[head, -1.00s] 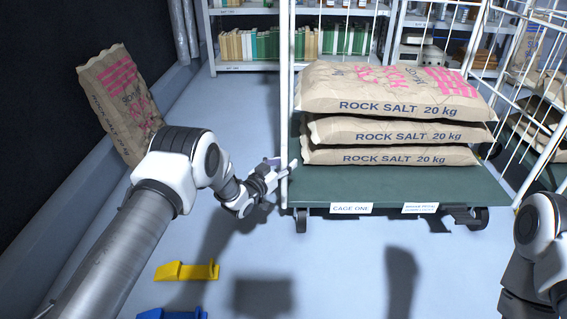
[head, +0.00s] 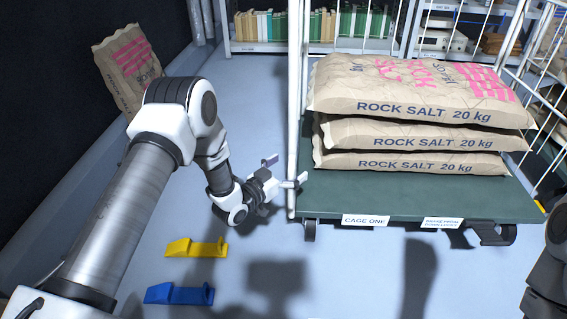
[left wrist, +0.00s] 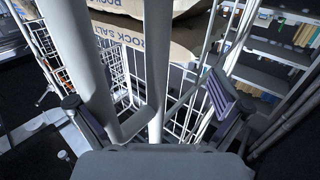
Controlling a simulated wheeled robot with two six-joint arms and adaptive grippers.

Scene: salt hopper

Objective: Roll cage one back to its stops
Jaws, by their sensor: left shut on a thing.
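Cage one (head: 400,205) is a roll cage with a green deck, white wire sides and a "CAGE ONE" label (head: 366,220) on its front edge. It carries a stack of rock salt sacks (head: 420,100). My left gripper (head: 287,173) is at the cage's front left upright (head: 293,120), with a finger on either side of it. In the left wrist view the white upright (left wrist: 158,60) runs between the fingers, and the gripper is shut on it. My right arm shows at the right edge; its gripper is out of view.
Yellow (head: 196,247) and blue (head: 180,294) wedge-shaped blocks lie on the floor, front left. A salt sack (head: 128,68) leans at the left wall. Shelving (head: 270,47) stands behind the cage. Another wire cage is at the right. A brake pedal label (head: 443,223) is on the deck edge.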

